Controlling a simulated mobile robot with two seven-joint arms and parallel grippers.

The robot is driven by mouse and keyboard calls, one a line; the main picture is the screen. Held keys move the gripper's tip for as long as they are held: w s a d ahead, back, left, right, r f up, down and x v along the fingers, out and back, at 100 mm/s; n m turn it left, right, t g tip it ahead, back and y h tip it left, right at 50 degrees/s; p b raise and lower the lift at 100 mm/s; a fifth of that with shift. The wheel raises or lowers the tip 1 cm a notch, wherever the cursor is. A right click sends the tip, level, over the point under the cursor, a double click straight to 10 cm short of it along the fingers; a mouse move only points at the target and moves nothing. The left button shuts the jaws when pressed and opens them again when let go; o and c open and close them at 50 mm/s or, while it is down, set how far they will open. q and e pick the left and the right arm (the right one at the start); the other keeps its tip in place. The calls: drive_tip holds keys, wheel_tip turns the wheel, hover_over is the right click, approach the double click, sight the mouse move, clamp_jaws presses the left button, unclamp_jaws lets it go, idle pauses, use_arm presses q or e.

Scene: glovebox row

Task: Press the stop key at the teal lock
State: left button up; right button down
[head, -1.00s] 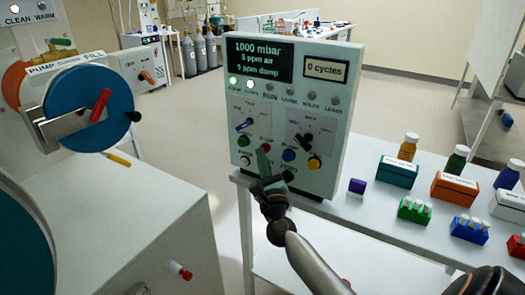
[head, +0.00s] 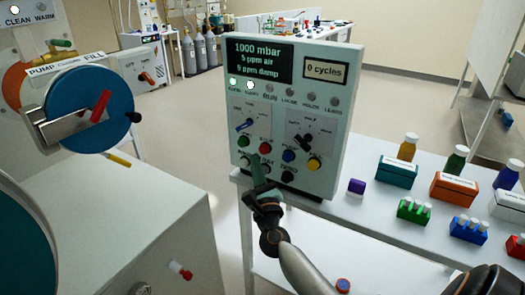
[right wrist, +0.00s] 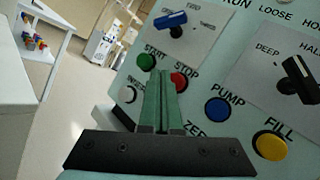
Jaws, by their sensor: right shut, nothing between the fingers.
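The red stop key (head: 265,147) is on the front of the pale control box (head: 335,175), right of the green start key (head: 243,142). In the right wrist view the red key (right wrist: 179,82) sits under the STOP label. My right gripper (head: 256,158) is shut and empty, its green fingers pointing up at the panel just below and left of the red key. In the right wrist view the shut fingertips (right wrist: 161,76) overlap the key's left edge; I cannot tell whether they touch. My left gripper is not in view.
Blue (head: 288,156) and yellow (head: 314,164) keys sit close to the right of the stop key. The box stands on a white bench with bottles and coloured racks (head: 414,211). A large cabinet with a blue round door (head: 85,105) stands left.

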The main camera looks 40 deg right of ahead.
drive_tip(key=a, duration=0.1)
drive_tip(key=s+a, duration=0.1)
drive_tip(key=a, duration=0.2)
drive_tip(key=shift+s, duration=0.3)
drive_tip(key=shift+d, duration=0.1)
idle(0.5)
